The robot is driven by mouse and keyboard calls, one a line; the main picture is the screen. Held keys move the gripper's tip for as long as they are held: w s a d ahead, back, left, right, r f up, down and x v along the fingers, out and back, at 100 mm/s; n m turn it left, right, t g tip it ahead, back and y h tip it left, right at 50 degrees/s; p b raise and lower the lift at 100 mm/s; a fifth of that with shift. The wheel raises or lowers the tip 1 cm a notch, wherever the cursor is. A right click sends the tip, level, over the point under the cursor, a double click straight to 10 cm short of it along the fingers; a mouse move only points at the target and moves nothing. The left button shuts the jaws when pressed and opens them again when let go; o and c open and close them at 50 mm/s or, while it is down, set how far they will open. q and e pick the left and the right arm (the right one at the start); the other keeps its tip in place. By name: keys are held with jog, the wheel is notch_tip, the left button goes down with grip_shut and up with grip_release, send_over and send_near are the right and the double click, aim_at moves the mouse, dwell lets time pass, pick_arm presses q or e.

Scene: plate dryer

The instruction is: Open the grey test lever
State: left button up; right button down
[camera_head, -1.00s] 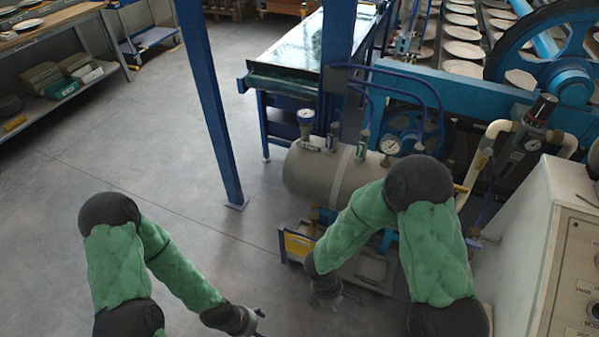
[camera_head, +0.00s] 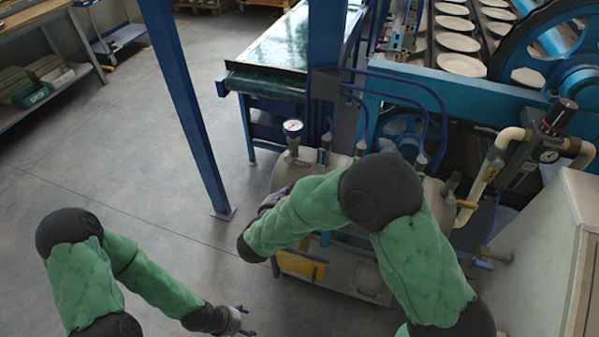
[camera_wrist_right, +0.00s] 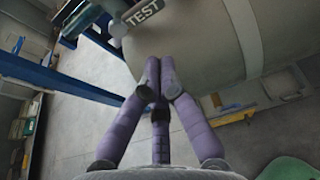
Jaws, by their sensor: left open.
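In the head view I cannot pick out the lever for sure among the fittings on top of the tank. My right gripper (camera_wrist_right: 160,66) has its purple fingertips drawn together, with nothing seen between them. It is below the label, apart from it. In the head view it is mostly hidden by my forearm. My left gripper (camera_head: 246,322) is open and empty, low over the floor.
A pressure gauge (camera_head: 293,129) stands on the tank's left end. A blue post (camera_head: 188,110) rises left of it, and a green-topped conveyor table (camera_head: 270,75) is behind. A pale cabinet (camera_head: 555,240) is at right.

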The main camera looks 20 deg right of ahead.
aim_at(303, 173)
jog(key=b+x, duration=0.3)
jog(key=x, duration=0.6)
jog(key=shift+s+f, duration=0.15)
jog(key=shift+w+d+f, duration=0.1)
jog(key=shift+w+d, duration=0.2)
jog(key=shift+w, duration=0.2)
jog(key=shift+r+n+p, duration=0.25)
jog(key=shift+n+p, duration=0.05)
jog(key=shift+p, duration=0.15)
jog(key=shift+s+d+r+h+p, duration=0.15)
jog(key=shift+h+p, duration=0.15)
jog(key=shift+p, duration=0.15)
